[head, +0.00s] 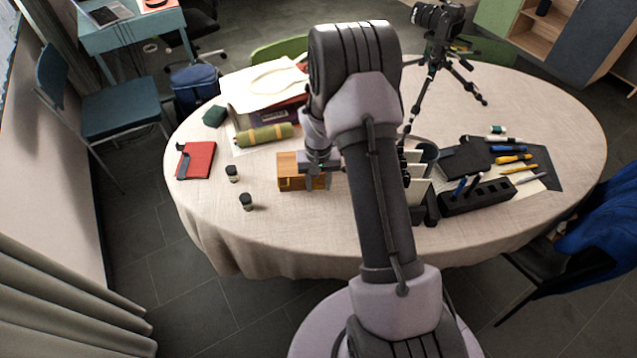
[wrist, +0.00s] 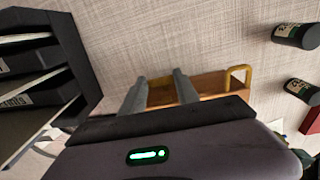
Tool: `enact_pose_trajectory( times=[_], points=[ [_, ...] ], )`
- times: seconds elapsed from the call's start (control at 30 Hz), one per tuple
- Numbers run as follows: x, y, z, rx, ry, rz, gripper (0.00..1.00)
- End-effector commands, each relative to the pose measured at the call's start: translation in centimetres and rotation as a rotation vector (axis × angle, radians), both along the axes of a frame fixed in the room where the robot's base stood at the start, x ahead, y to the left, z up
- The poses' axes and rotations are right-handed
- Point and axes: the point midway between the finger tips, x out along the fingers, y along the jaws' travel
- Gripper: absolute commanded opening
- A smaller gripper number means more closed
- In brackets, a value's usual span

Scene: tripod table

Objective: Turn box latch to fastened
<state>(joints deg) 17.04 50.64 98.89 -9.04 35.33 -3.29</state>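A small orange-brown wooden box (head: 290,172) sits on the cloth-covered round table, left of my arm. My gripper (head: 318,182) is at the box's right part in the head view. In the wrist view its two grey fingers (wrist: 161,88) stand apart, with part of the box showing between them. I cannot make out the latch or tell whether a finger touches the box.
Two small dark jars (head: 232,173) (head: 246,201) stand left of the box. A green-yellow roll (head: 264,135) and a red notebook (head: 196,160) lie beyond. Right of my arm are upright files (head: 417,187), a black pen holder (head: 478,197) and a tripod with camera (head: 437,60). Cloth in front is clear.

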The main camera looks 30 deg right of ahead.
Motion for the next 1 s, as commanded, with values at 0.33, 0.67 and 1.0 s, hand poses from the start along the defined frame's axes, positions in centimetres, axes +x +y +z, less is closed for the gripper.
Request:
enact_pose_trajectory(
  times=[0.33, 0.67, 1.0],
  points=[
    [0.0, 0.1, 0.0, -0.009, 0.004, 0.001, 0.0],
    [0.3, 0.6, -0.1, -0.16, 0.065, 0.005, 0.0],
    [0.6, 1.2, -0.3, -0.401, 0.165, 0.002, 0.0]
  ],
)
